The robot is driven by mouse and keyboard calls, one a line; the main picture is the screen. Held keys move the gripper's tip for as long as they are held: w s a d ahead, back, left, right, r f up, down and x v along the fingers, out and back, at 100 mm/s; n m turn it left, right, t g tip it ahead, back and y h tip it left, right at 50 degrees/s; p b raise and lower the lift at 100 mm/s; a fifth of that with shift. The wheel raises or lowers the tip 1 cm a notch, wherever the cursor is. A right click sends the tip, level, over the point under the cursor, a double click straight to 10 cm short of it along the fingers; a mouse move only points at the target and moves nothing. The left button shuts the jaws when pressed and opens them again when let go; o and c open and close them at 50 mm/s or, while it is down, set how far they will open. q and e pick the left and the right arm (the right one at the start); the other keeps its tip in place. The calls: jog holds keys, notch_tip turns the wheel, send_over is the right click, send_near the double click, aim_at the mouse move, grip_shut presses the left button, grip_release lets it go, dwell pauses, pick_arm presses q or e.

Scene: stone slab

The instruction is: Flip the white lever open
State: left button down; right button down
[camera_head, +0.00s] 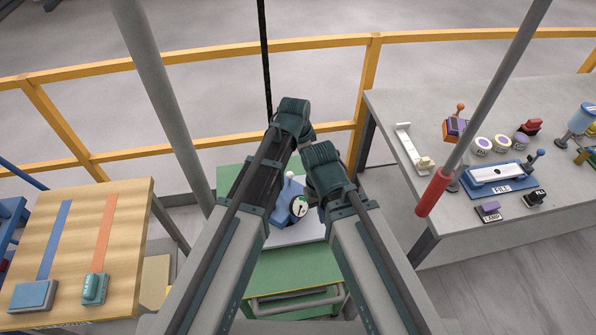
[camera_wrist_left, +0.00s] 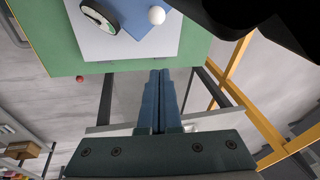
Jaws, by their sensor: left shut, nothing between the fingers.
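A blue device (camera_head: 283,205) with a round white-faced gauge (camera_head: 299,207) sits on a pale plate (camera_head: 284,237) between my two arms. A white ball knob (camera_head: 290,174) shows at its far side, partly hidden by the arms; I take it for the white lever's end. In the left wrist view the white knob (camera_wrist_left: 156,15) is at the top, beside the gauge (camera_wrist_left: 99,18) and on or over the blue surface. My left gripper (camera_wrist_left: 160,72) is shut and empty, its fingertips apart from the knob. My right gripper is not visible.
The plate lies on a green cart (camera_head: 285,275). A wooden board (camera_head: 125,225) with coloured strips stands at left. A grey table (camera_head: 460,215) at right holds several devices. A yellow railing (camera_head: 210,55) runs behind.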

aim_at(289, 179)
pick_arm(q)
jog(key=f+b, duration=0.3)
jog(key=a+f+b, duration=0.1)
jog(key=f+b, duration=0.2)
jog(key=w+a+f+b, duration=0.1)
jog(key=f+b, duration=0.2)
jog(key=shift+a, duration=0.2)
dwell(0.5)
jog(key=shift+w+a, duration=0.15)
jog(key=shift+a, duration=0.1)
